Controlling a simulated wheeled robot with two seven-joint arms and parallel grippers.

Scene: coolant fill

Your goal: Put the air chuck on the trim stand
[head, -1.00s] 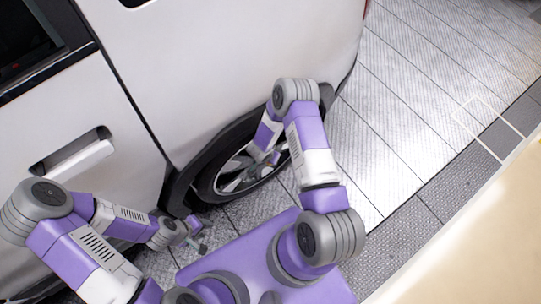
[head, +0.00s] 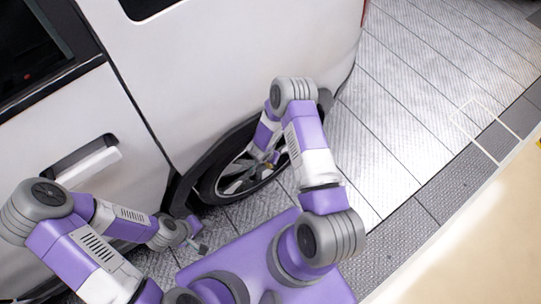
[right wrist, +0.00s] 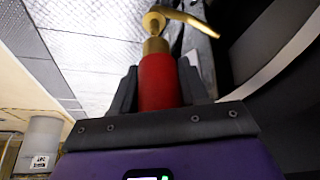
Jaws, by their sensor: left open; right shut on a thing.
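The air chuck (right wrist: 158,80), with a red grip and a brass head, stands up between the fingers of my right gripper (right wrist: 160,88) in the right wrist view. The gripper is shut on the red grip; the bent brass end points to the right. In the head view my right gripper (head: 268,158) is in front of the car's wheel, small and partly hidden by my arm. My left gripper (head: 196,238) is open and empty, low beside the car, left of the wheel. I cannot make out the trim stand in either view.
A white car (head: 230,65) fills the upper left, close to both arms. Its wheel (head: 215,185) is behind my right forearm. Metal floor plates (head: 400,90) lie open to the right, with a pale surface at lower right. A grey post with a label (right wrist: 38,145) shows in the right wrist view.

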